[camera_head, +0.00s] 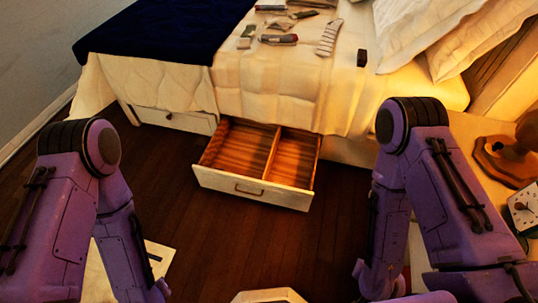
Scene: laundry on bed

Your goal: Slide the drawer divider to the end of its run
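An open drawer (229,183) with a white front and a dark handle sticks out from under the bed. Its wooden inside looks empty. The drawer divider (271,154) is a thin wooden wall running from the drawer's back to its front, a little right of the middle. It splits the drawer into a wider left and a narrower right compartment. My two purple arms reach in from the left and right edges, in front of the drawer and apart from it. Neither gripper can be seen; both arms run out of the bottom of the view.
The bed (165,40) carries a navy cover, a cream blanket, pillows (420,30) and several small folded items. A closed drawer (172,120) is left of the open one. Dark floor (180,210) before the drawer is clear.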

